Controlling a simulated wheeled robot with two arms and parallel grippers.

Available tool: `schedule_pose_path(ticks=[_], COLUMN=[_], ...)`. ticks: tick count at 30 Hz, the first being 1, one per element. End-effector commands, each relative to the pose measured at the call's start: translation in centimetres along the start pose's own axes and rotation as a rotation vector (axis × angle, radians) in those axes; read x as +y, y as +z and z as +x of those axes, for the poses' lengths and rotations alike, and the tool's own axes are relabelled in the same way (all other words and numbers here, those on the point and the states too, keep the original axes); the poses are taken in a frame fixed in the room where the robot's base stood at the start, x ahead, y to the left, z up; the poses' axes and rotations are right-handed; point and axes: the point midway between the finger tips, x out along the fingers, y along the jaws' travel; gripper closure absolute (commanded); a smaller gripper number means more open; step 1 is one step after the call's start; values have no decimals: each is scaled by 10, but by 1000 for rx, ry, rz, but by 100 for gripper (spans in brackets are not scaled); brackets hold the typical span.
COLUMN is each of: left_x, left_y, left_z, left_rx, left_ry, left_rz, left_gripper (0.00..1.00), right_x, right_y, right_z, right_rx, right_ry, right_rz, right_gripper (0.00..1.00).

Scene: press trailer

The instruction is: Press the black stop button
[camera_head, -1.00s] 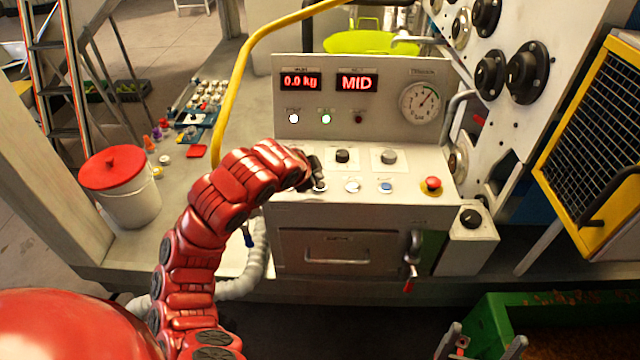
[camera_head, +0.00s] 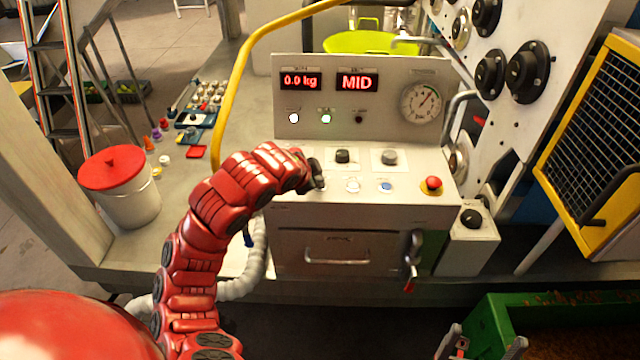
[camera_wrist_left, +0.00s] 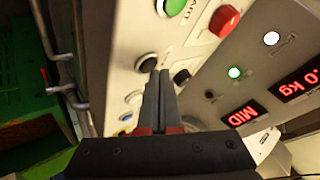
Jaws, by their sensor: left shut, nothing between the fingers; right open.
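The black stop button (camera_wrist_left: 146,62) shows in the left wrist view as a round black button in a pale ring, on the panel's sloped face near the green START button (camera_wrist_left: 174,6). My left gripper (camera_wrist_left: 158,73) is shut and empty, its fingertips right beside the black button; I cannot tell whether they touch it. In the head view my left gripper (camera_head: 318,182) is low at the left end of the front button row and covers most of that spot. My right gripper (camera_head: 484,342) is open and empty at the bottom edge, well away from the panel.
A red button (camera_wrist_left: 224,20) and a black knob (camera_wrist_left: 181,76) are close to my left fingers. White (camera_head: 353,186) and blue (camera_head: 386,186) buttons and a red mushroom button (camera_head: 432,184) lie to the right. A yellow rail (camera_head: 222,120) curves behind my left arm.

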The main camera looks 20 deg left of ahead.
Motion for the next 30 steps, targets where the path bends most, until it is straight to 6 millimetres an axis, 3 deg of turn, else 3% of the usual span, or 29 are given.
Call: schedule_pose_path(ticks=[30], left_x=[3], left_y=[4], left_z=[4], left_rx=[-1], left_ry=[0], left_rz=[0], left_gripper=[100], right_x=[0], right_y=[1], right_z=[-4], right_rx=[0], right_ry=[0], right_rz=[0], right_gripper=[0])
